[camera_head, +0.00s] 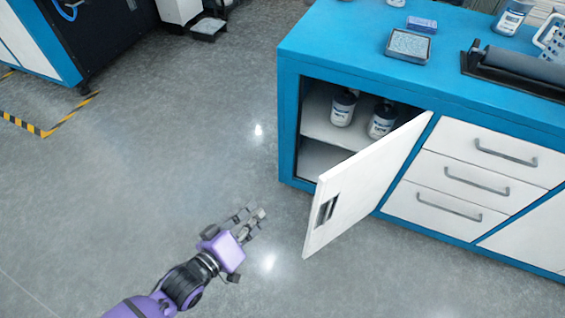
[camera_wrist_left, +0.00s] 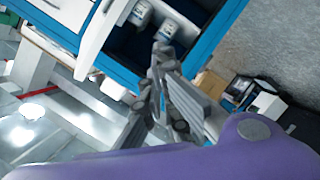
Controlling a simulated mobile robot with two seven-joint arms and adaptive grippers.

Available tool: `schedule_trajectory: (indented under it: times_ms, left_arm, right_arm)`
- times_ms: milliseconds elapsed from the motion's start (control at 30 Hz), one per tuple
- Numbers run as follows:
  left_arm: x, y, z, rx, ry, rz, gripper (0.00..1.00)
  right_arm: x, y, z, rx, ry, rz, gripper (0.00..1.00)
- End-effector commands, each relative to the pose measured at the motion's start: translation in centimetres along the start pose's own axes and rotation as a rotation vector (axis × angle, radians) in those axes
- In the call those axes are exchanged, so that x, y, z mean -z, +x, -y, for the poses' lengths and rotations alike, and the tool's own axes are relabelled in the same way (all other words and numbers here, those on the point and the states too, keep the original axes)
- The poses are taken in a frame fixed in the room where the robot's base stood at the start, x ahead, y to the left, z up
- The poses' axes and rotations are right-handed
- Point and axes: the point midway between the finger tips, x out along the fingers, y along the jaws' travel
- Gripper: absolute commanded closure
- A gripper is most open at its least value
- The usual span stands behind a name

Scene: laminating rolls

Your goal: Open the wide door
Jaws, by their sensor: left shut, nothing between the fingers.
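The wide white door (camera_head: 362,188) of the blue cabinet (camera_head: 290,120) stands partly open in the head view, swung out from its right side. Its dark recessed handle (camera_head: 326,210) shows near the free edge. Behind it, the compartment shows a shelf. My left gripper (camera_head: 254,220) is to the left of the door's free edge, apart from it, over the floor, with its fingers shut and empty. In the left wrist view the gripper's fingers (camera_wrist_left: 160,65) show before the open compartment, and a white panel (camera_wrist_left: 98,35) shows at their left. My right gripper is not in view.
Two white bottles (camera_head: 343,108) (camera_head: 382,121) stand on the shelf inside. Drawers (camera_head: 470,178) are to the right of the door. A grey-topped box (camera_head: 408,46) and a dark roller (camera_head: 515,68) are on the cabinet top. The floor (camera_head: 150,170) at left is clear.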

Motion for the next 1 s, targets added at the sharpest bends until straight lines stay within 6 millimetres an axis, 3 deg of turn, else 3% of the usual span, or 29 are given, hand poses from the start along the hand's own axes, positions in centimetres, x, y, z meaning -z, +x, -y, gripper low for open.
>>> schedule_trajectory:
  times_ms: [33,100,300,567,1000]
  left_arm:
    - [2.5,1.2,-1.4,-0.063,-0.093,-0.013,1.00]
    - [4.6,2.2,-2.5,-0.136,-0.257,-0.021,1.00]
    - [7.8,2.9,-4.0,-0.258,-0.608,-0.008,1.00]
    - [8.7,4.0,-4.7,-0.294,-0.718,0.001,1.00]
    - [9.5,12.4,-7.1,-0.293,-0.715,0.000,1.00]
  right_arm:
    - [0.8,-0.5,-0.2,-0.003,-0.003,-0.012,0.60]
    - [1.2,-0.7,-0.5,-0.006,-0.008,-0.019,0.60]
    - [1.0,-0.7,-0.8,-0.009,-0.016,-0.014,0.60]
    - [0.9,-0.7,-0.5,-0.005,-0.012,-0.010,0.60]
    - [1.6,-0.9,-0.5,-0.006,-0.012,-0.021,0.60]
